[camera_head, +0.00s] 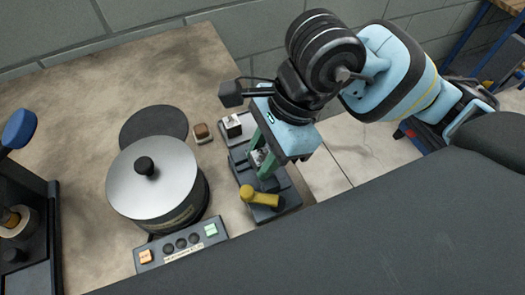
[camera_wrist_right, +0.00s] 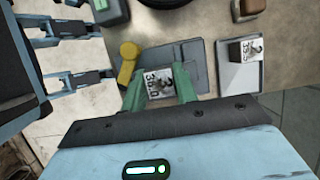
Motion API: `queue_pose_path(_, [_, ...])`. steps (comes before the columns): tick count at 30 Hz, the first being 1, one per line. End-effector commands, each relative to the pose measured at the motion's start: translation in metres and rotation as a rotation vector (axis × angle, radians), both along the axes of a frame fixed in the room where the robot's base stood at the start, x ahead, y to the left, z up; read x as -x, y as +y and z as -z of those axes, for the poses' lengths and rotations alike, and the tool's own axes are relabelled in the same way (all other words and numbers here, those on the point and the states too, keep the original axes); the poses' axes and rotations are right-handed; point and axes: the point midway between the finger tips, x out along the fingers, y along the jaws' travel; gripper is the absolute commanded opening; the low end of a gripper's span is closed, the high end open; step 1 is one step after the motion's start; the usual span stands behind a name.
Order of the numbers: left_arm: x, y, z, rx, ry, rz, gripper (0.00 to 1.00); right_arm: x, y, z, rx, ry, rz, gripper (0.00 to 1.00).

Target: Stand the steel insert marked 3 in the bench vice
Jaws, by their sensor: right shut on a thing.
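My right gripper (camera_head: 262,163) is shut on a steel insert (camera_wrist_right: 158,82), its green fingers on either side. The insert's upward face shows dark digits that include a 3; it also shows in the head view (camera_head: 261,155). The dark grey bench vice (camera_head: 284,187), with a yellow handle (camera_head: 260,197), lies directly below the fingers. The insert is over or between the vice jaws; I cannot tell whether it touches them. A second steel insert (camera_head: 232,125) with dark markings stands on a small grey tray (camera_wrist_right: 240,76) beyond the vice. My left gripper does not show.
A large round pot with a metal lid (camera_head: 150,177) stands left of the vice. A control box with buttons (camera_head: 180,246) is in front of it. A dark round mat (camera_head: 153,124) and a small brown block (camera_head: 202,132) lie behind. The bench (camera_head: 80,110) is clear at back left.

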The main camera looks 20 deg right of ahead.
Motion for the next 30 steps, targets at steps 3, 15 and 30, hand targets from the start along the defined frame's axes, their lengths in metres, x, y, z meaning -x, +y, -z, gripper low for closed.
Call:
queue_pose_path(3, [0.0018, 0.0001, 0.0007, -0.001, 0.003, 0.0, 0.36, -0.0001, 0.0002, 0.0002, -0.001, -0.001, -0.001, 0.0])
queue_pose_path(15, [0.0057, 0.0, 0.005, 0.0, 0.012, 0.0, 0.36, -0.0002, 0.0001, 0.0049, 0.0, -0.001, 0.0, 0.0])
queue_pose_path(30, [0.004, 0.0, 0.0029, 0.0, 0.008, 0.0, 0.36, -0.0002, 0.0001, -0.0005, -0.001, -0.001, 0.0, 0.0])
